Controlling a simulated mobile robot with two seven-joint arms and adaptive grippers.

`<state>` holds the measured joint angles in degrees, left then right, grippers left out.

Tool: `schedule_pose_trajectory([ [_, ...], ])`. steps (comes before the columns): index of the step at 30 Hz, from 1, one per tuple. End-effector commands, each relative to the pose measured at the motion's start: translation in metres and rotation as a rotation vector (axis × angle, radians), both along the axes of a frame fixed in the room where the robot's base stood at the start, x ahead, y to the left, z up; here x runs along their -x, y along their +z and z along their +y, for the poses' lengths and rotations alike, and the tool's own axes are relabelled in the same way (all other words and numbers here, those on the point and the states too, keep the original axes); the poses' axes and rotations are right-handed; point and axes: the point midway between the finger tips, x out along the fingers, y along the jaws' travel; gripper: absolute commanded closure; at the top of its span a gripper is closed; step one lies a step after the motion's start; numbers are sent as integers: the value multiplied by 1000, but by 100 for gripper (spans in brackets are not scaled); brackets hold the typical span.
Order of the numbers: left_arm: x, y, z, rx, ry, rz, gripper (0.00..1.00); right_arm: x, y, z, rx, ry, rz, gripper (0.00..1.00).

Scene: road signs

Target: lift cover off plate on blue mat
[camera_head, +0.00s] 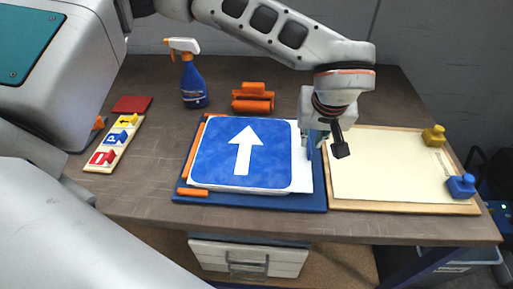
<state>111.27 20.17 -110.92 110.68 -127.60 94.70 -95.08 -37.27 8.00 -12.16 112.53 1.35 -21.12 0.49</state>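A blue square panel with a white up arrow (218,161) lies flat over a white plate (303,173), whose white edge shows along the right and front. I cannot tell how the cover and plate divide. They rest on a blue mat (255,201). My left gripper (324,146) points down at the right edge of the plate, near its back corner. Its fingers look spread apart, one close to the edge and the dark-tipped one over the gap beside the cream board. I cannot tell whether it touches the plate. My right gripper is not in view.
A cream board (390,175) with yellow (434,136) and blue (461,186) knobbed stamps lies right. A spray bottle (192,83), orange roller-like object (253,97), red pad (132,104) and stamp tray (104,159) stand behind and left.

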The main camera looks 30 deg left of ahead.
Motion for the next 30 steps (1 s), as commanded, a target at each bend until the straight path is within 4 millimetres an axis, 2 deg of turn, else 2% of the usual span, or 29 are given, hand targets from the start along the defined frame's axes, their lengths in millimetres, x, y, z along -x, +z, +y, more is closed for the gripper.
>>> schedule_pose_trajectory([
  [3,-5,-18,2,1,2,3,85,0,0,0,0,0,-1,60],
  [8,-9,-29,3,2,0,1,85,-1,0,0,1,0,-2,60],
  [14,-10,-29,4,1,0,1,85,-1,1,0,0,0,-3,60],
  [15,-10,-29,4,1,0,1,88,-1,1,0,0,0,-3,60],
  [17,-10,-29,3,1,0,1,100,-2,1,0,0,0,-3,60],
  [30,-10,-27,3,1,0,1,100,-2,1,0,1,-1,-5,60],
])
